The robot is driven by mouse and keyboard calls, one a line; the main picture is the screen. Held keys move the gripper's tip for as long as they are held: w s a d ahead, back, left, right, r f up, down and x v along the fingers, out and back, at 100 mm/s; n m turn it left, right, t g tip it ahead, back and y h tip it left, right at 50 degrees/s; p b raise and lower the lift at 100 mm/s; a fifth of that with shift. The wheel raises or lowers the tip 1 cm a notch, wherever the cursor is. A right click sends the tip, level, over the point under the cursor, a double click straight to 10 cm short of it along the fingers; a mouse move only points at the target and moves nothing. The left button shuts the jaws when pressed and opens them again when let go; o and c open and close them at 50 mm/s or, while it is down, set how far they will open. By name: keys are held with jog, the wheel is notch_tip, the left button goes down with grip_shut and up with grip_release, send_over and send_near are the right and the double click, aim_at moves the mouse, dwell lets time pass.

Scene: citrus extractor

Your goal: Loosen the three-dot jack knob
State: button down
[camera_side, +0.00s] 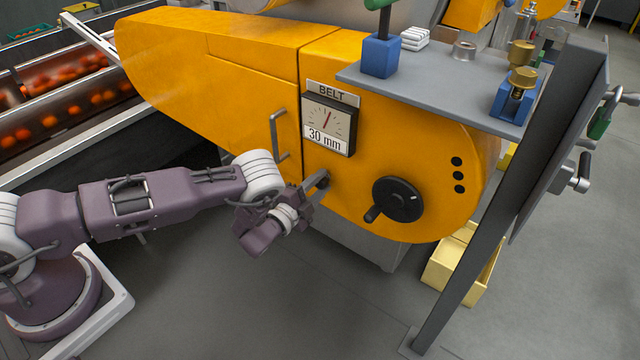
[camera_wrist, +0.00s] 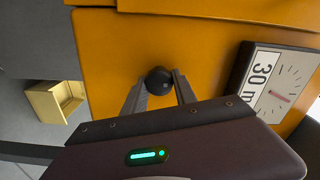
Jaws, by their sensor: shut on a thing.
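The yellow belt housing carries three black dots (camera_side: 458,175) in a column. A black handwheel (camera_side: 397,199) with a crank grip sits just left of the dots; nothing touches it. My gripper (camera_side: 319,183) is left of the handwheel, below the gauge. In the wrist view, its two fingers (camera_wrist: 159,88) are shut on a small round black knob (camera_wrist: 158,80) on the housing face. I see no dots beside that knob. In the side view the gripper mostly hides it. The handwheel does not show in the wrist view.
The BELT gauge (camera_side: 329,120), reading 30 mm, is just above the gripper. A grey bar handle (camera_side: 275,134) stands out left of it. A grey shelf (camera_side: 450,84) overhangs at upper right; a dark post (camera_side: 480,200) stands right. A yellow crate (camera_side: 460,262) is on the floor.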

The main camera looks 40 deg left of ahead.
jog(key=shift+w+r, duration=0.1)
dwell(0.3)
jog(key=c, duration=1)
grip_release()
